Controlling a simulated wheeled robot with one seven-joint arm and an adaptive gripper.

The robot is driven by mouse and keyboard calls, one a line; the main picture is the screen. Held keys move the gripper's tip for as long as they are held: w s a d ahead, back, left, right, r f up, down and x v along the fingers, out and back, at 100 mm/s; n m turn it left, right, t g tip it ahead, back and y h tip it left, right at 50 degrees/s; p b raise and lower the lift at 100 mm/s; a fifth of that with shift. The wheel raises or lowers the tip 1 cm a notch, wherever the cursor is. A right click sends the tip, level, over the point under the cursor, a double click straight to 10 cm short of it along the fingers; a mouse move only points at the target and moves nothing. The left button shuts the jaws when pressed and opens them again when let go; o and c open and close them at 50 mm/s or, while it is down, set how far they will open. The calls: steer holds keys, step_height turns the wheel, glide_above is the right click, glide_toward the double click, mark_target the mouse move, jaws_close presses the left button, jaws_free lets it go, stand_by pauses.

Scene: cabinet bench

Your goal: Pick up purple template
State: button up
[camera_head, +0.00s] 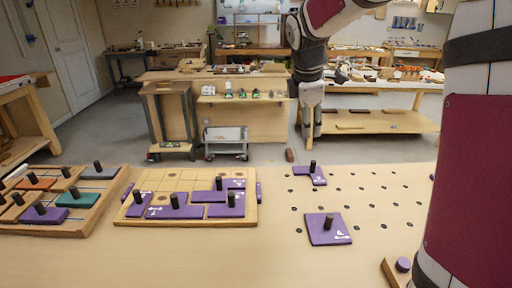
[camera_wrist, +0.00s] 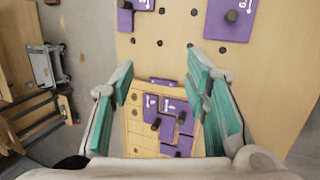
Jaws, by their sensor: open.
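Several purple templates with black knobs are in view. A squarish one (camera_head: 328,236) lies alone on the bench, and it also shows at the top right of the wrist view (camera_wrist: 222,27). A smaller notched one (camera_head: 317,180) lies behind it, near the far edge; the wrist view shows it at the top (camera_wrist: 126,20). More purple templates (camera_head: 170,212) sit in a wooden tray (camera_head: 185,223). My gripper (camera_head: 311,136) is open and empty, pointing down near the bench's far edge. In the wrist view its teal fingers (camera_wrist: 160,70) frame the tray; nothing is between them.
A second wooden tray (camera_head: 88,223) at left holds orange, teal, grey and purple pieces. A wooden block with a purple disc (camera_head: 403,264) is at front right, partly behind my arm. The bench (camera_head: 285,262) has dark holes at right and free room at front.

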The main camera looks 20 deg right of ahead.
steer(key=w+d+f+n+h+b, duration=0.1)
steer(key=w+d+f+n, duration=0.35)
steer(key=w+f, duration=0.25)
steer(key=w+d+f+n+b, duration=0.1)
steer(key=w+d+f+n, duration=0.35)
steer(key=w+f, duration=0.2)
glide_above(313, 162)
steer(key=a, duration=0.1)
steer(key=shift+g, duration=0.4)
steer(key=f, duration=0.7)
steer(key=shift+s+a+f, duration=0.15)
steer(key=shift+s+f, duration=0.25)
steer(key=shift+x, duration=3.2)
steer(key=shift+a, duration=0.15)
jaws_close()
